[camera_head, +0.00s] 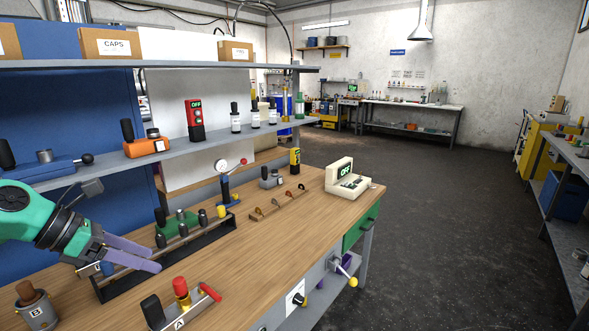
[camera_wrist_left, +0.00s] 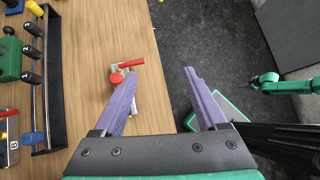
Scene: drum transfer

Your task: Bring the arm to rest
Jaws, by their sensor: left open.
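My left gripper (camera_head: 154,254) comes in from the left in the head view, over the wooden bench (camera_head: 230,240). Its two purple fingers are spread apart with nothing between them. In the left wrist view the open fingers (camera_wrist_left: 160,78) point away from the camera, over the bench edge and dark floor. A grey block with red parts, marked A (camera_head: 180,308), stands on the bench near the fingers and shows beside the left finger in the wrist view (camera_wrist_left: 118,76). Part of a green arm of mine (camera_wrist_left: 285,86) shows at the right of the wrist view; its gripper is too small to read.
A shelf (camera_head: 210,138) with devices runs above. A cream scale (camera_head: 350,180) stands at the far bench end. Open floor (camera_head: 450,220) lies to the right.

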